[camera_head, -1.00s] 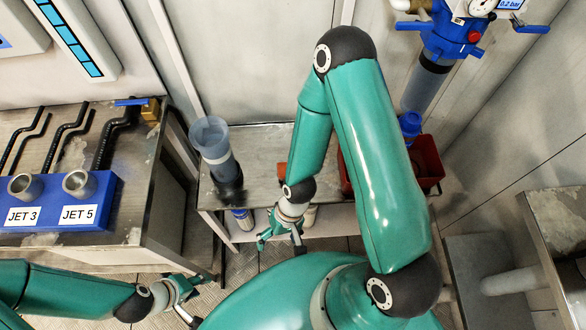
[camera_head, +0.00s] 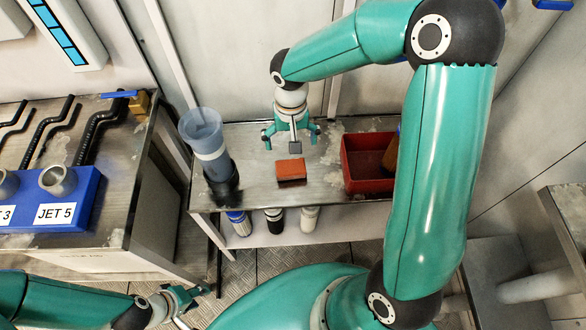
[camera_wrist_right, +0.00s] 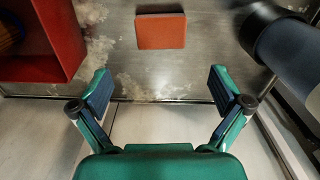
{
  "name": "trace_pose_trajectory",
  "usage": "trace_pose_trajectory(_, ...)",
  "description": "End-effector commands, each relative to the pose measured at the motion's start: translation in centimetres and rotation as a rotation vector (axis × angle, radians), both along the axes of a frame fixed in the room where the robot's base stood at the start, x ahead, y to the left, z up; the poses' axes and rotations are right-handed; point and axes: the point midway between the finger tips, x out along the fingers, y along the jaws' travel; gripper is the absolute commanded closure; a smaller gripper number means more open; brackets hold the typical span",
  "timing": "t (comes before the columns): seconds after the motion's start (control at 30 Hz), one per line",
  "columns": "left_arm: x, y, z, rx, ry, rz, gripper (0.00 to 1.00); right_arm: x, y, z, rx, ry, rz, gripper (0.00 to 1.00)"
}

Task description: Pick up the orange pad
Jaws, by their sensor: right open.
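The orange pad (camera_head: 291,170) lies flat on the grey metal bench (camera_head: 258,193), between the clear cylinder and the red bin. It also shows at the top middle of the right wrist view (camera_wrist_right: 161,31). My right gripper (camera_head: 292,138) is open and empty, above the bench on the wall side of the pad. In the wrist view its two fingers (camera_wrist_right: 162,88) are spread wide, with the pad beyond them and apart from them. My left gripper (camera_head: 195,305) is low at the bottom left, its fingers apart and empty, far from the pad.
A red bin (camera_head: 365,184) stands right of the pad with a brownish-orange thing inside. A clear cylinder with a dark base (camera_head: 205,140) stands at the bench's left end. Several fittings (camera_head: 274,220) are below the bench's front edge. Bare bench surrounds the pad.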

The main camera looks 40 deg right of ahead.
Motion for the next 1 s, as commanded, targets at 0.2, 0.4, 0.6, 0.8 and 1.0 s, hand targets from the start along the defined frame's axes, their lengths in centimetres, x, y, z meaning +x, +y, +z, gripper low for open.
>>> trace_pose_trajectory(0.2, 0.0, 0.0, -0.5, 0.000, 0.000, 0.000, 0.60, -0.1, 0.0, -4.8, 0.002, 0.004, 0.001, 0.00)
trace_pose_trajectory(0.4, 0.0, 0.0, -0.6, 0.000, 0.000, 0.000, 0.60, -0.1, 0.0, -6.8, 0.002, 0.002, 0.000, 0.00)
trace_pose_trajectory(0.6, 0.0, 0.0, -0.6, 0.000, 0.000, 0.000, 0.60, -0.1, 0.0, -8.1, 0.002, 0.004, 0.001, 0.00)
trace_pose_trajectory(0.8, 0.0, 0.0, -0.7, 0.000, 0.000, 0.000, 0.60, 0.0, 0.0, -11.1, 0.003, 0.005, 0.000, 0.00)
trace_pose_trajectory(1.0, 0.0, 0.0, -0.7, 0.000, 0.000, 0.000, 0.60, 0.1, 0.0, -12.2, 0.002, 0.001, 0.000, 0.00)
